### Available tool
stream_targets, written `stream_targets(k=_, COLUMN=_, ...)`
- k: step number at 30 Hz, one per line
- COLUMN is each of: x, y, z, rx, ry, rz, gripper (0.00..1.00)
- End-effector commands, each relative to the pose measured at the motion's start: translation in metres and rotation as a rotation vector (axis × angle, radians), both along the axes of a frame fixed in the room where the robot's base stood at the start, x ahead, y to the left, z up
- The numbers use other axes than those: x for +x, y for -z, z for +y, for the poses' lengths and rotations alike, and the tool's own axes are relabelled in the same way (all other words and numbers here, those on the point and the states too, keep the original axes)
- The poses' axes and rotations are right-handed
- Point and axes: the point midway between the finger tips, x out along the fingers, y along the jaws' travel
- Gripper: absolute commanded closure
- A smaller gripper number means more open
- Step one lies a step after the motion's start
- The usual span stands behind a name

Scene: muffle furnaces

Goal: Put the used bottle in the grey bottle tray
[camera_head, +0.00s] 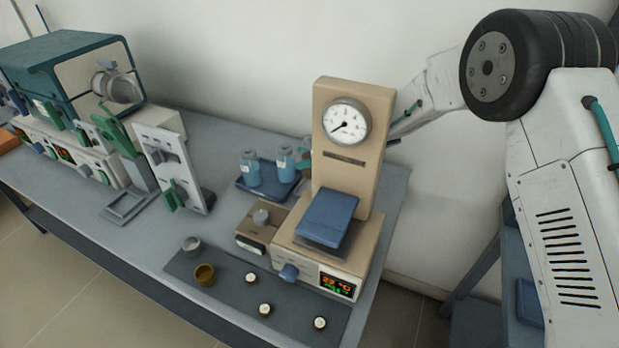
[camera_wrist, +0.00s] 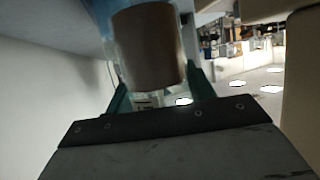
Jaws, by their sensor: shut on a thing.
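My gripper (camera_wrist: 158,92) has green fingers and is shut on a bottle, whose brownish, rounded end (camera_wrist: 148,45) fills the upper middle of the wrist view. In the head view a blue, pale-capped bottle (camera_head: 286,162) is at the right rear of a dark blue-grey tray (camera_head: 262,193), with a green fingertip beside it. A second similar bottle (camera_head: 250,170) stands upright on the tray's left part. Most of my gripper is hidden behind the tan device in the head view.
The tall tan device (camera_head: 350,150) with a gauge stands just right of the tray, close to my arm. A small brown box (camera_head: 262,226) is in front. A dark mat (camera_head: 235,292) holds small cups and vials. A white-and-green stand (camera_head: 172,165) and a teal furnace (camera_head: 65,75) are left.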

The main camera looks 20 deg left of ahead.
Motion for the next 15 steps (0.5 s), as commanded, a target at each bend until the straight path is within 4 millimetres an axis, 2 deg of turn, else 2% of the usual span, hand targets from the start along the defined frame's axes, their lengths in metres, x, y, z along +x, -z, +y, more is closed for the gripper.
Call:
stream_targets(k=3, x=0.000, y=0.021, z=0.000, rx=0.000, ry=0.002, rz=0.001, gripper=0.78)
stream_targets(k=15, x=0.001, y=0.064, z=-0.001, rx=0.001, ry=0.003, rz=-0.001, gripper=0.78)
